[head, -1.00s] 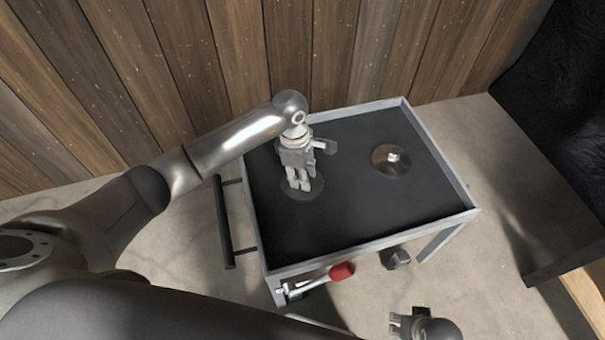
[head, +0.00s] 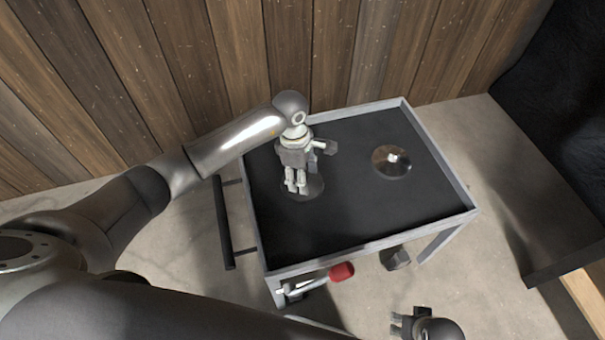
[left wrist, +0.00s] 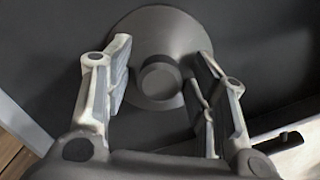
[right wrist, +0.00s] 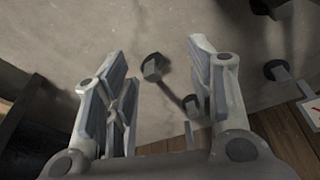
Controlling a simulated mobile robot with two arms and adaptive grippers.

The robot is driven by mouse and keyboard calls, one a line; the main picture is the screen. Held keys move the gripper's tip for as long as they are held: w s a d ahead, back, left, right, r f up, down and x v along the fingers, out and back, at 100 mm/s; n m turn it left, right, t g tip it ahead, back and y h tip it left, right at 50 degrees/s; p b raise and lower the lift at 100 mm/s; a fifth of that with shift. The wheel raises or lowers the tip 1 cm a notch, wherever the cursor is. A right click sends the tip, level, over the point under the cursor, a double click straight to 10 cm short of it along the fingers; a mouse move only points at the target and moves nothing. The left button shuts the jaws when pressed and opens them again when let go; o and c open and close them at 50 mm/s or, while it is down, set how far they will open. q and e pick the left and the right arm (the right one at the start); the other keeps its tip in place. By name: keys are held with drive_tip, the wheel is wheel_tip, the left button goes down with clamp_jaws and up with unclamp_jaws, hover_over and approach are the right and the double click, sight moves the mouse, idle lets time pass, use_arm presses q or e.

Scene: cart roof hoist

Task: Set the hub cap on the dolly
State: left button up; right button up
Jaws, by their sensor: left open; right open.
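The dolly looks to be the low cart with a black top (head: 350,215) and a raised grey rim. Two round discs with knobs lie on it, and either could be the hub cap. One is a dark grey disc (head: 315,187) at the left; the other is a shiny disc (head: 380,166) at the right. My left gripper (head: 297,190) is open, pointing down over the dark disc. In the left wrist view the disc's knob (left wrist: 160,80) sits between the spread fingers (left wrist: 163,60), apart from both. My right gripper (head: 397,326) is open and empty, low in front of the cart.
A black handle bar (head: 223,222) runs along the cart's left side. A red-ended lever (head: 341,271) juts from the front edge. A dark block (head: 397,257) is low by the front leg. A plank wall (head: 340,50) stands behind. The black top between the discs is clear.

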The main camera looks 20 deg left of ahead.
use_arm(q)
wheel_tip(320, 180, up, 12)
drive_tip(key=a+p, duration=0.1)
drive_tip(key=shift+a, duration=0.25)
use_arm(e)
drive_tip(key=f, duration=0.1)
drive_tip(key=s+f, duration=0.1)
drive_tip(key=f, duration=0.1)
drive_tip(key=s+f, duration=0.1)
drive_tip(key=f, duration=0.1)
drive_tip(key=shift+d+f, duration=0.15)
drive_tip(key=shift+f, duration=0.1)
